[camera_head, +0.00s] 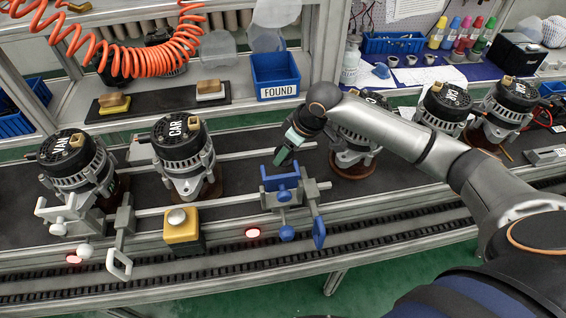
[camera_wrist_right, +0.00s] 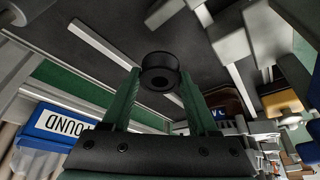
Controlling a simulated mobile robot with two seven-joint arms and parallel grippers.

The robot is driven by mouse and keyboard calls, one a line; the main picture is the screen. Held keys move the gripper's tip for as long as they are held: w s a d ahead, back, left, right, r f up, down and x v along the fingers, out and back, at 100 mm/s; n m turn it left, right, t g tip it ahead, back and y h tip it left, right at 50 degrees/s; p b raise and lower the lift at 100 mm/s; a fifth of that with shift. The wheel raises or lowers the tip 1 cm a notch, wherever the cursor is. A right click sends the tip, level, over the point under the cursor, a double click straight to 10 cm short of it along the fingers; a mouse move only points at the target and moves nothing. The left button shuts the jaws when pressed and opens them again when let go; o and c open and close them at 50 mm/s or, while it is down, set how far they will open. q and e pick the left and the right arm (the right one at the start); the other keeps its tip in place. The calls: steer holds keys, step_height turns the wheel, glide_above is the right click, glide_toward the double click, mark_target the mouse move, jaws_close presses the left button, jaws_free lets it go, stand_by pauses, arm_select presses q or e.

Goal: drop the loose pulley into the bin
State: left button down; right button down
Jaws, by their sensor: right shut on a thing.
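The loose pulley (camera_wrist_right: 159,72) is a small black ring with a dark hole. In the right wrist view it sits between the green fingertips of my right gripper (camera_wrist_right: 160,88), which is shut on it. In the head view my right gripper (camera_head: 286,150) hangs above the line, and I cannot make out the pulley there. The blue bin marked FOUND (camera_head: 275,91) stands on the shelf behind the line, beyond and slightly left of the gripper. It also shows at the lower left of the right wrist view (camera_wrist_right: 40,122). My left gripper is not in view.
A blue fixture (camera_head: 281,183) stands just below the right gripper. Alternators marked VAN (camera_head: 75,165) and CAR (camera_head: 185,150) stand on the left, with several more behind my right arm. An orange coiled hose (camera_head: 130,50) hangs at upper left. A yellow button box (camera_head: 183,228) is in front.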

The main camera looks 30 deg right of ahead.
mark_target(286, 164)
steer(key=shift+f, duration=2.35)
steer(key=shift+f, duration=0.1)
steer(key=shift+c, duration=0.8)
jaws_free()
